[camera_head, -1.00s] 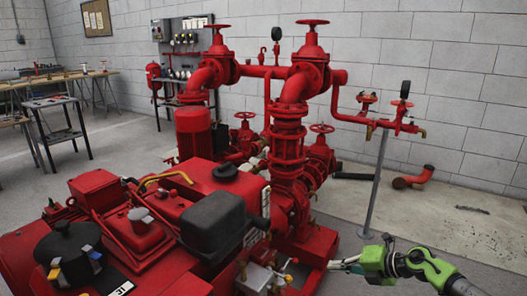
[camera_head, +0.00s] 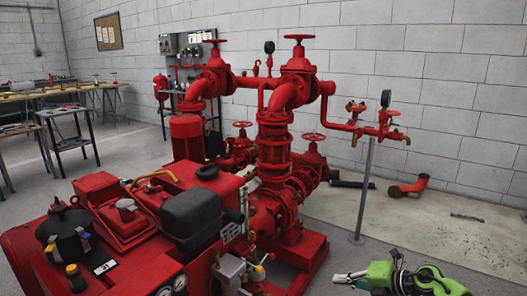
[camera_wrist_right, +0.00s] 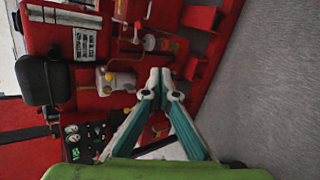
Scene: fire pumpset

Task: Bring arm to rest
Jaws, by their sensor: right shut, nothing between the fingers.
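My right gripper (camera_head: 350,277) is at the lower right of the head view, on its green arm (camera_head: 400,280), just right of the red pumpset's base. In the right wrist view its two teal fingers (camera_wrist_right: 160,82) meet at the tips, with nothing between them. The fingers point towards the red pumpset (camera_wrist_right: 195,62), apart from it as far as I can tell. My left gripper is in neither view.
The red pumpset (camera_head: 275,150) with valves and pipes fills the middle of the head view. A grey post (camera_head: 366,190) carries a gauge (camera_head: 385,98) behind my right arm. A loose red elbow pipe (camera_head: 410,186) lies by the wall. Floor at the right is mostly clear.

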